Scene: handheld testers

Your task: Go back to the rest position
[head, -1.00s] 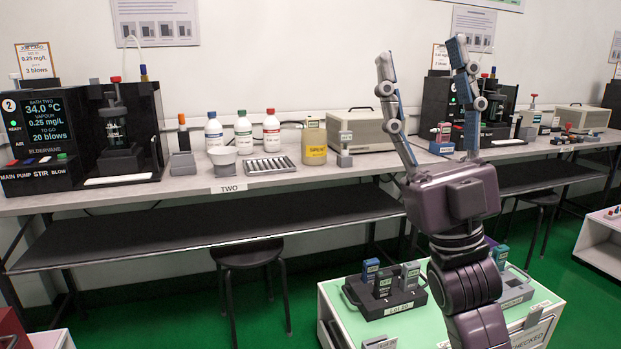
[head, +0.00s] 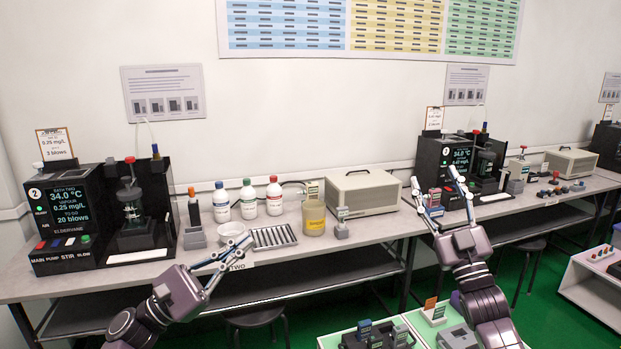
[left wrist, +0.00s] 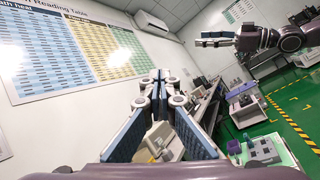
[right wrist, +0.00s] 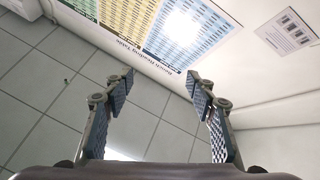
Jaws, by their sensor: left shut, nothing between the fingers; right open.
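My left gripper (head: 226,258) is raised in front of the bench near its TWO label, its fingers together and empty. In the left wrist view its fingers (left wrist: 157,82) point toward the wall and the bench. My right gripper (head: 433,188) is held up in front of the bench to the right, its fingers spread and empty. In the right wrist view its open fingers (right wrist: 160,85) frame only ceiling and wall. My right arm also shows at the upper right of the left wrist view. I cannot tell whether either gripper is clear of the bench edge in depth.
The bench (head: 286,263) carries a tester (head: 65,215), several bottles (head: 248,199), a yellow jar (head: 313,218), a slotted tray (head: 272,237) and a beige box (head: 362,193). A green-topped cart (head: 330,343) stands low in front. A stool (head: 258,319) is under the bench.

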